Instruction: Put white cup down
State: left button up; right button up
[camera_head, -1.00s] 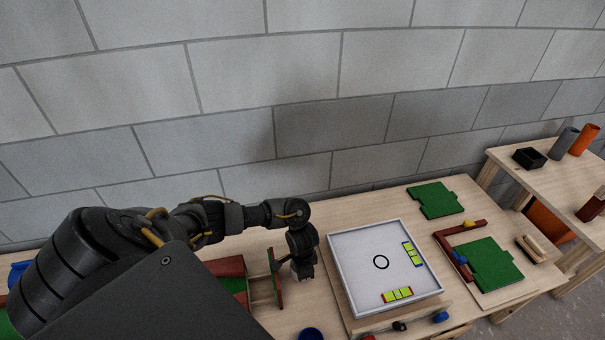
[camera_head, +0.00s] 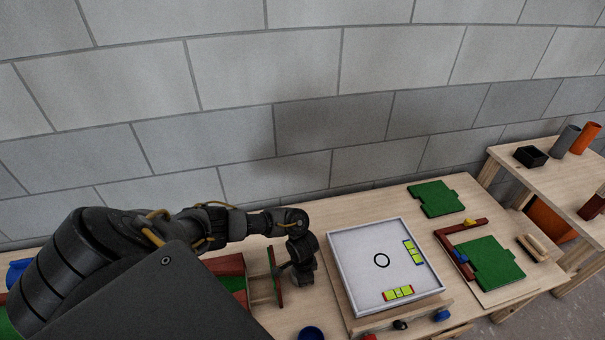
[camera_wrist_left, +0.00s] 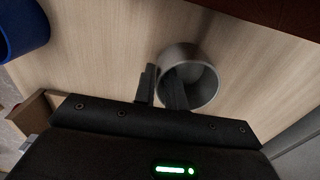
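The white cup (camera_wrist_left: 203,80) looks light grey in the left wrist view, its round mouth facing the camera. My left gripper (camera_wrist_left: 162,85) has its two narrow fingers close together at the cup's near rim, one inside the cup and one outside, with the cup wall between them. In the head view my left gripper (camera_head: 303,272) points down over the wooden table (camera_head: 340,208), left of the white tray, and the cup is hidden there. I cannot tell whether the cup's base touches the table. My right gripper is not in view.
A white tray (camera_head: 350,250) with yellow-green pieces stands to the right of my gripper. A wooden box with red and green parts (camera_head: 262,285) is close on the left. A blue cup (camera_head: 310,333) is at the near edge. Green boards (camera_head: 436,198) lie further right.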

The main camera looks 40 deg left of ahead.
pick_arm(q)
jog(key=shift+o, duration=1)
jog(key=shift+r, duration=0.3)
notch_tip(320, 180, up, 12)
jog(key=p, duration=0.3)
jog(key=shift+p, duration=0.4)
jog(key=shift+f, duration=0.15)
